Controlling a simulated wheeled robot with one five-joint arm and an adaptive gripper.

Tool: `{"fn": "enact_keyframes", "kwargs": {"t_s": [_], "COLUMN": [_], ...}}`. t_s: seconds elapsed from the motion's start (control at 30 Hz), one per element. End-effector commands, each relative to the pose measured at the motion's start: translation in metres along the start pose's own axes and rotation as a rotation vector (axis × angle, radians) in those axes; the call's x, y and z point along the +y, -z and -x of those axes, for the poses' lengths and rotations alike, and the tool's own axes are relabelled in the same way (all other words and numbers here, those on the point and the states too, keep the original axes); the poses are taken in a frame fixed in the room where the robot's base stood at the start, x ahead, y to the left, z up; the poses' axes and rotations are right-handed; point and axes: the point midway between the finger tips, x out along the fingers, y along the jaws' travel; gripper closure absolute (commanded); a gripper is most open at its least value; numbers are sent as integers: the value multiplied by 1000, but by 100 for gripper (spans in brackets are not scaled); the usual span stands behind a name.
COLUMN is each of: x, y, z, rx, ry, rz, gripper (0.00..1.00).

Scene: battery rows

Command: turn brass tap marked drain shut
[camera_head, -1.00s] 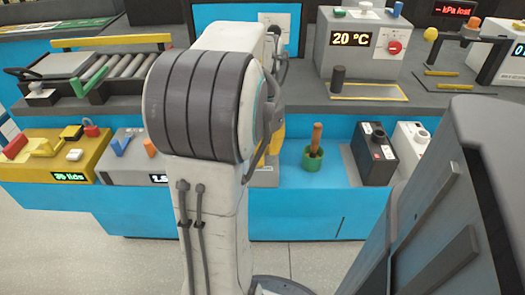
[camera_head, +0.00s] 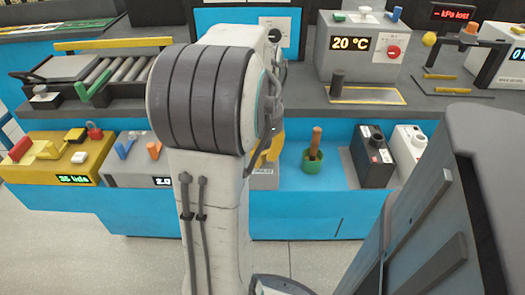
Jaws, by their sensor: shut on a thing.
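No brass tap marked drain can be made out. A yellow part (camera_head: 276,143) shows only at its edge behind my arm, above a grey box with a small label; I cannot tell what it is. My upright arm covers the middle of the view. My gripper is hidden behind it, so its fingers and what they touch do not show.
A yellow box (camera_head: 100,163) and a grey box (camera_head: 130,178) stand at left below a roller conveyor (camera_head: 125,75). Right of my arm are a green cup (camera_head: 313,166) with a wooden handle and a black battery (camera_head: 372,158). A 20 °C unit (camera_head: 345,65) stands above.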

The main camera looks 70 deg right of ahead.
Motion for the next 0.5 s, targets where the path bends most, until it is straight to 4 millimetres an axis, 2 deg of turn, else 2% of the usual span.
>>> {"fn": "enact_keyframes", "kwargs": {"t_s": [0.37, 0.4, 0.5], "x": [0, 0, 0], "y": [0, 0, 0], "z": [-1, -1, -1], "rx": [-2, -2, -1], "ry": [-2, -2, -2], "rz": [-29, -29, -29], "gripper": [100, 77, 68]}}
